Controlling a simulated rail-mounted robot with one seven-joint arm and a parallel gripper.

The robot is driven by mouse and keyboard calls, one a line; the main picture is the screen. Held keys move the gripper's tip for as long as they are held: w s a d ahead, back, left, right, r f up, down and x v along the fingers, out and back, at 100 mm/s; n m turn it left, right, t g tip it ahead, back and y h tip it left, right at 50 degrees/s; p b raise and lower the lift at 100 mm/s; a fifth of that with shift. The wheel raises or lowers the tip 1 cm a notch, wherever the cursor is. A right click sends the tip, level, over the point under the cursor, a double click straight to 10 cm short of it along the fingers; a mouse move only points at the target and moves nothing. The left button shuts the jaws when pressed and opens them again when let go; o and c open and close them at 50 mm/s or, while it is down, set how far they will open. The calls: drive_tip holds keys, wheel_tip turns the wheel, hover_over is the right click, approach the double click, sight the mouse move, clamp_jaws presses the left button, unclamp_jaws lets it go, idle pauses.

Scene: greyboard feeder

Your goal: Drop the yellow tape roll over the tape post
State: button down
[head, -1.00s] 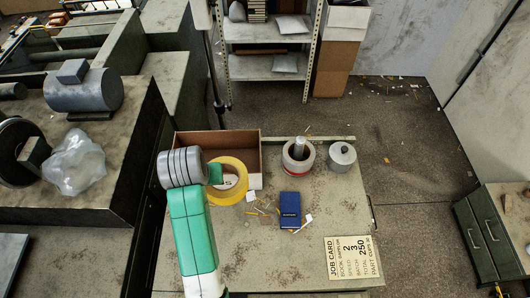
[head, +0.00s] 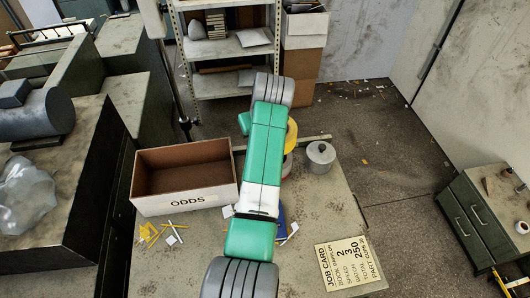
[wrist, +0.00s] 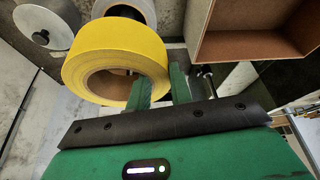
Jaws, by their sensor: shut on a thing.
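The yellow tape roll (wrist: 115,55) is held at its wall by the green fingers of my gripper (wrist: 162,84) in the wrist view. In the head view only the right edge of the yellow roll (head: 292,136) shows past my arm. Behind the yellow roll in the wrist view is a pale roll (wrist: 134,10), apparently the one on the tape post. In the head view a sliver of that pale and red roll (head: 286,166) shows beside my arm. The post itself is hidden, so I cannot tell whether the yellow roll is lined up with it.
A lidded grey pot (head: 320,157) stands close to the right of the rolls. An open box marked ODDS (head: 185,204) is at left. A blue book (head: 281,214) is mostly behind my arm. A job card (head: 347,264) lies front right; the bench around it is mostly clear.

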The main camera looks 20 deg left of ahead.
wheel_tip(320, 180, down, 7)
drive_tip(key=shift+f, duration=0.1)
idle(0.3)
drive_tip(key=shift+f+b, duration=0.25)
drive_tip(key=shift+b, duration=0.15)
drive_tip(key=c, duration=1.6)
unclamp_jaws()
drive_tip(key=shift+c, duration=0.2)
drive_tip(key=shift+o, duration=0.5)
drive_tip(key=shift+r, duration=0.15)
drive_tip(key=p+v, duration=0.2)
drive_tip(key=v, duration=1)
drive_tip(key=shift+r, duration=0.2)
drive_tip(key=shift+a, duration=0.1)
